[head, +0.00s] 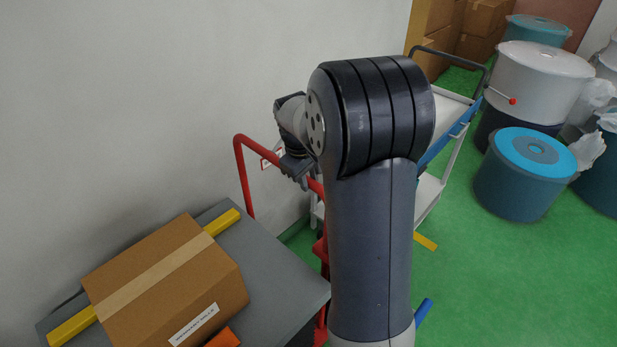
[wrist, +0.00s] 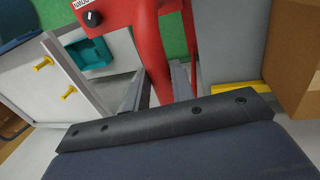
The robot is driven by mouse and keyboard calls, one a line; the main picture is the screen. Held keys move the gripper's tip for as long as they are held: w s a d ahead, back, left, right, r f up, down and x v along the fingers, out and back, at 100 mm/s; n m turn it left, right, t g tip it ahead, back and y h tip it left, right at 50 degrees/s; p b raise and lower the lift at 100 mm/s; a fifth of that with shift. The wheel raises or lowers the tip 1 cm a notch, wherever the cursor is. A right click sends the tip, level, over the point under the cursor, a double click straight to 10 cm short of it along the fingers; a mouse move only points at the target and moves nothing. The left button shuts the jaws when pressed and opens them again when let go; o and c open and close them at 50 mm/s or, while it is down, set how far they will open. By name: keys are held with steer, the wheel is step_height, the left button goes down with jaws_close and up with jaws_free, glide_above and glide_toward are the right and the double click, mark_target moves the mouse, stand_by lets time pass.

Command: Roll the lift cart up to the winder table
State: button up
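The lift cart's red handle (head: 243,170) rises beside the wall in the head view, behind a grey platform (head: 285,285) with a cardboard box on it. The handle looks like part of the same cart; the join is mostly hidden by my arm. My gripper (head: 297,172) is at the handle's top rail. In the wrist view the red bar (wrist: 155,50) runs between my gripper's two grey fingers (wrist: 158,88), which appear closed against its sides. A red panel with a black knob (wrist: 92,18) is beside it. I cannot identify the winder table for sure.
The cardboard box (head: 165,285) lies over a yellow strip. A white trolley (head: 450,110) with a black handle stands behind my arm. Several drums, one with a blue lid (head: 537,150), stand at right. Green floor (head: 500,280) is clear at front right. A wall is at left.

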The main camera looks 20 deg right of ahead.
jaws_close()
steer(key=s+a+b, duration=0.1)
steer(key=s+a, duration=0.3)
steer(key=a, duration=0.7)
steer(key=shift+s+a, duration=0.25)
steer(key=shift+s, duration=0.15)
steer(key=shift+f, duration=0.1)
steer(key=o, duration=0.5)
jaws_free()
steer(key=shift+a, duration=0.1)
